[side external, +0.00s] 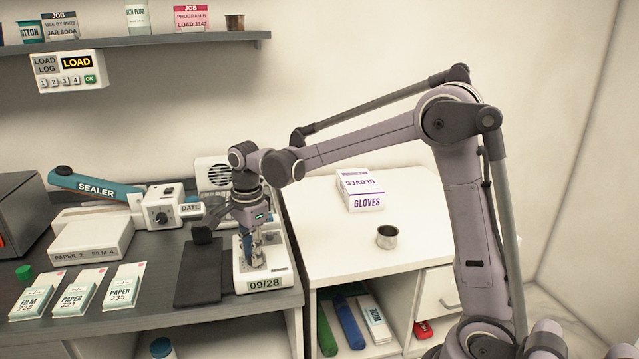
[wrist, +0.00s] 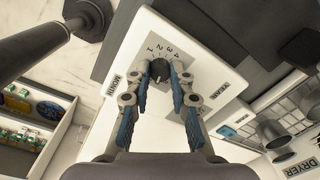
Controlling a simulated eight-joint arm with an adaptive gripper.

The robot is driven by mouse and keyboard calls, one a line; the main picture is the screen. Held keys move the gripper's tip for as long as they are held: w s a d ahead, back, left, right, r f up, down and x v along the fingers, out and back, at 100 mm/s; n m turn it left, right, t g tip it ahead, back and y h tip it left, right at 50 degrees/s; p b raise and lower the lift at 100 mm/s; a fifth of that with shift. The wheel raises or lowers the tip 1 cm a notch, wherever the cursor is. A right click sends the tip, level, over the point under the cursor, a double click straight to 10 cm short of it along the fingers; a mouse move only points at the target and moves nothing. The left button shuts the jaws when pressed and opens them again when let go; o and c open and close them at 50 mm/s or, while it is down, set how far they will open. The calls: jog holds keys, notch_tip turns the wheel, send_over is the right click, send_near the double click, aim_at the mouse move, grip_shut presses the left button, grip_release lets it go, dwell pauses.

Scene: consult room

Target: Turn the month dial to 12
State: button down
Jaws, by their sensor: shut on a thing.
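The date unit (side external: 282,278) is a white box near the bench's right front edge, with a display (side external: 264,284) reading 09/28. In the wrist view its white top (wrist: 143,35) carries a MONTH label (wrist: 112,84) and a YEAR label (wrist: 229,90). The dark month dial (wrist: 160,70) has numerals around it; 1 to 4 can be made out, the others are hidden. My gripper (wrist: 160,75) points down onto the unit, with its fingers on either side of the dial, shut on it. In the side view my gripper (side external: 256,258) hides the dial.
A black mat (side external: 198,275) lies just left of the unit. Pouches (side external: 75,293), a SEALER (side external: 95,187) and a DATE box (side external: 161,212) stand further left. To the right are a gloves box (side external: 359,192) and a metal cup (side external: 387,237) on a white counter with free room.

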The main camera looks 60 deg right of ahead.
jog(key=m, duration=0.7)
jog(key=shift+f, duration=0.1)
jog(key=m, duration=0.6)
jog(key=shift+a+m, duration=0.1)
jog(key=shift+m, duration=0.3)
jog(key=c, duration=1.2)
grip_release()
jog(key=shift+o, duration=0.2)
jog(key=shift+r, duration=0.2)
notch_tip(320, 180, up, 12)
jog(key=shift+a+f, duration=0.15)
jog(key=shift+a, duration=0.1)
